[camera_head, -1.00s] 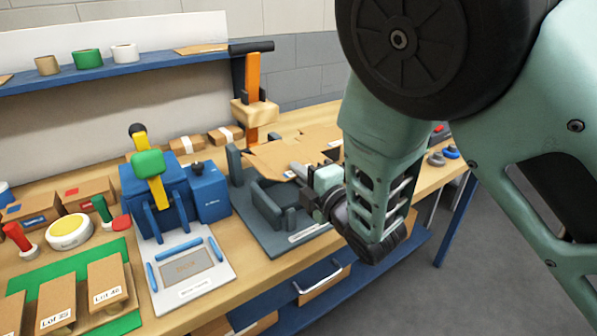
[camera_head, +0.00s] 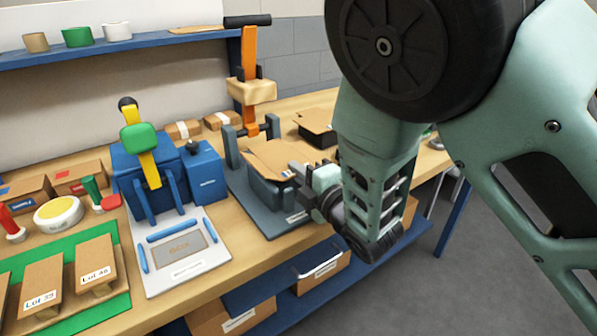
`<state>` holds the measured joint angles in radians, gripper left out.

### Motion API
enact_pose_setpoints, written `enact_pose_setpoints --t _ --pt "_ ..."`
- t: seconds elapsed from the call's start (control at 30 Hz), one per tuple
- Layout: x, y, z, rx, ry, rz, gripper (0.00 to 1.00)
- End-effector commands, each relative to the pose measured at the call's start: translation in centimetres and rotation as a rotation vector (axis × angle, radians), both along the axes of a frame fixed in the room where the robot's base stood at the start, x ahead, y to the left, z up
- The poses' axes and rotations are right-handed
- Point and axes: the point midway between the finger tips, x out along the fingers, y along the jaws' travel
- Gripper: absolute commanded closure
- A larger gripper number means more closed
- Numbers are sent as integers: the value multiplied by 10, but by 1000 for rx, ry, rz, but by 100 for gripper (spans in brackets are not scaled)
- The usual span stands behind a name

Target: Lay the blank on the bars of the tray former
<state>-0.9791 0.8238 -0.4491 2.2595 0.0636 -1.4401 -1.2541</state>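The blank (camera_head: 268,156), a flat brown cardboard sheet with cut corners, is over the grey tray former (camera_head: 240,190). It hides most of the former's bars, and I cannot tell whether it touches them or hangs just above. The former's orange lever (camera_head: 249,50) stands upright behind, with a pale wooden block (camera_head: 251,91) raised above the blank. My gripper (camera_head: 300,172) is at the blank's right edge and appears shut on it; the fingertips are small and partly hidden.
A dark holder with more blanks (camera_head: 317,119) stands behind my gripper. A blue press (camera_head: 150,178) with a yellow lever is left of the former. Labelled boxes (camera_head: 96,262) lie on a green mat at front left.

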Motion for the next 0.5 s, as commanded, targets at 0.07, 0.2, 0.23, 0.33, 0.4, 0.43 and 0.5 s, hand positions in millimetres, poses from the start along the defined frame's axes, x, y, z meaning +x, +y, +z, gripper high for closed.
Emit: enact_pose_setpoints --t 0.07,0.2,0.23,0.33,0.4,0.43,0.5 --pt "0 0 0 0 0 0 100" --pt "0 0 0 0 0 0 100" --pt "0 0 0 0 0 0 100" --pt "0 0 0 0 0 0 72" --pt "0 0 0 0 0 0 72" --pt "0 0 0 0 0 0 72" --pt "0 0 0 0 0 0 72"
